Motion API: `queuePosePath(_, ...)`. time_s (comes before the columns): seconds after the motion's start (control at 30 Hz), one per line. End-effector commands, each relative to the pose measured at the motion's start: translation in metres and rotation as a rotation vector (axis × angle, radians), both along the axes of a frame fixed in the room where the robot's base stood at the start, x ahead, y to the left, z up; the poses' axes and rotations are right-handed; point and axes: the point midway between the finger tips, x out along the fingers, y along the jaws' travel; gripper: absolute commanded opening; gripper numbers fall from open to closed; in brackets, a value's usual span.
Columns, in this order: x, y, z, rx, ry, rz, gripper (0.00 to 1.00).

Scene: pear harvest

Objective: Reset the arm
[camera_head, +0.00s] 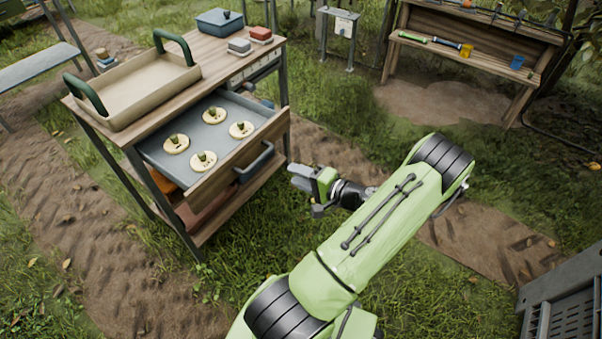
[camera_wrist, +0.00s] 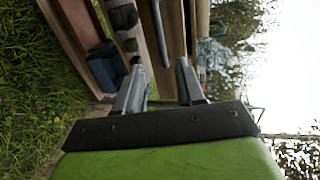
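My gripper (camera_head: 299,176) is held in the air to the right of the wooden cart, close to the open drawer's dark handle (camera_head: 254,162) in the head view. In the wrist view my gripper (camera_wrist: 160,66) shows two grey fingers spread apart with nothing between them. The open drawer (camera_head: 225,112) holds several pale round discs, each with a small green piece on top. My green arm reaches across the right half of the head view.
A beige tray (camera_head: 112,117) with green handles stands on the cart top, with a blue box (camera_head: 220,22) and small blocks behind it. A wooden bench (camera_head: 470,55) with tools stands at the back right. A grey crate (camera_head: 570,300) is at the lower right.

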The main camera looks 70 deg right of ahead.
Motion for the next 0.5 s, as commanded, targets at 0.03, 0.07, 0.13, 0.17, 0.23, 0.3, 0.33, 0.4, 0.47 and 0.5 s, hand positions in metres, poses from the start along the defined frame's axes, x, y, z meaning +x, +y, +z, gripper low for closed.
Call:
queuePosePath(0.03, -0.0043, 0.0008, 0.0017, 0.000, -0.001, -0.001, 0.38)
queuePosePath(0.07, -0.0058, 0.0014, 0.0019, 0.000, -0.001, 0.000, 0.38)
queuePosePath(0.13, -0.0074, 0.0020, 0.0017, 0.000, -0.001, 0.001, 0.38)
queuePosePath(0.17, -0.0074, 0.0020, 0.0016, 0.000, -0.001, 0.001, 0.38)
queuePosePath(0.23, -0.0073, 0.0019, 0.0013, 0.000, -0.001, 0.001, 0.38)
queuePosePath(0.3, -0.0071, 0.0019, 0.0011, 0.000, -0.001, 0.001, 0.38)
queuePosePath(0.33, -0.0071, 0.0019, 0.0011, 0.000, -0.001, 0.001, 0.38)
queuePosePath(0.4, -0.0070, 0.0018, 0.0011, 0.000, -0.001, 0.001, 0.38)
queuePosePath(0.47, -0.0069, 0.0018, 0.0011, 0.000, -0.001, 0.001, 0.38)
queuePosePath(0.5, -0.0069, 0.0018, 0.0011, 0.000, -0.001, 0.001, 0.38)
